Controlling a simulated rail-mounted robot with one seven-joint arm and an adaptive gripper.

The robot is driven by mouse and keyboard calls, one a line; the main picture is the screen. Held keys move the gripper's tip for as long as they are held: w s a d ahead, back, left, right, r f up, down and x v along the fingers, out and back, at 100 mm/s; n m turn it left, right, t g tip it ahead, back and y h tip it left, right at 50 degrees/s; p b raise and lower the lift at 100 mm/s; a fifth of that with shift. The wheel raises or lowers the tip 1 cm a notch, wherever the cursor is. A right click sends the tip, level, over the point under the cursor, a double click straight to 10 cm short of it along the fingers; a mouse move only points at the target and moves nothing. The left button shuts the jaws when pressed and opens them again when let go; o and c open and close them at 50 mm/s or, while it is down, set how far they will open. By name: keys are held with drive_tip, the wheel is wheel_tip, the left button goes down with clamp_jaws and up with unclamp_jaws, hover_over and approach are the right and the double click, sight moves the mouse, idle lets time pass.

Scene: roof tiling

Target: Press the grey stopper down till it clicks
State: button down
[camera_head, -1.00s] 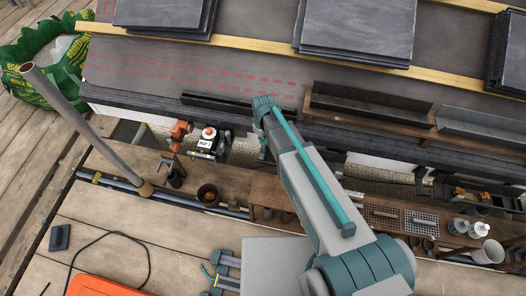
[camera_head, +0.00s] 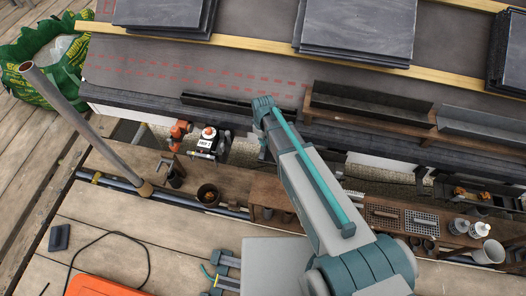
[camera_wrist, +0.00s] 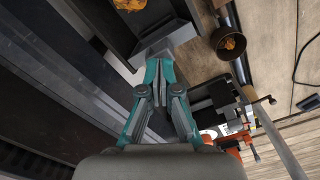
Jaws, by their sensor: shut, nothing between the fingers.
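My gripper (camera_wrist: 163,50) shows in the wrist view with its teal finger links drawn together and its grey tips closed. Nothing shows between the tips. The tips are over or beside a dark open-topped box (camera_wrist: 105,25) with orange contents; I cannot tell whether they touch anything. In the head view my arm crosses the work area and hides the gripper. I cannot pick out the grey stopper in either view; it may be hidden by the gripper or too small to tell.
An orange-and-black device with a white label (camera_head: 205,142) stands on the ledge left of my arm. A brown pot (camera_head: 208,194) and a slanting grey pipe (camera_head: 85,122) are nearby. Slate stacks (camera_head: 355,28) lie on the roof. Cups (camera_head: 480,229) stand at right.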

drive_tip(key=shift+f+b, duration=0.35)
drive_tip(key=shift+f, duration=0.4)
idle(0.3)
drive_tip(key=shift+r, duration=0.15)
idle(0.4)
wheel_tip(320, 180, up, 9)
drive_tip(key=p, duration=0.5)
drive_tip(key=shift+p, duration=0.35)
idle(0.6)
drive_tip(key=s+d+f+m+g+p, duration=0.1)
drive_tip(key=s+d+f+m+g, duration=0.1)
drive_tip(key=s, duration=1)
drive_tip(key=s+d+f+m+g+p, duration=0.1)
drive_tip(key=s+d+f+m, duration=0.3)
drive_tip(key=s+d, duration=0.5)
drive_tip(key=s+d+f+m+g+p, duration=0.2)
drive_tip(key=s+d+f, duration=0.3)
drive_tip(key=s, duration=1.2)
drive_tip(key=shift+d+f+m+g, duration=0.35)
drive_tip(key=shift+d+m+g, duration=0.3)
drive_tip(key=shift+g, duration=0.25)
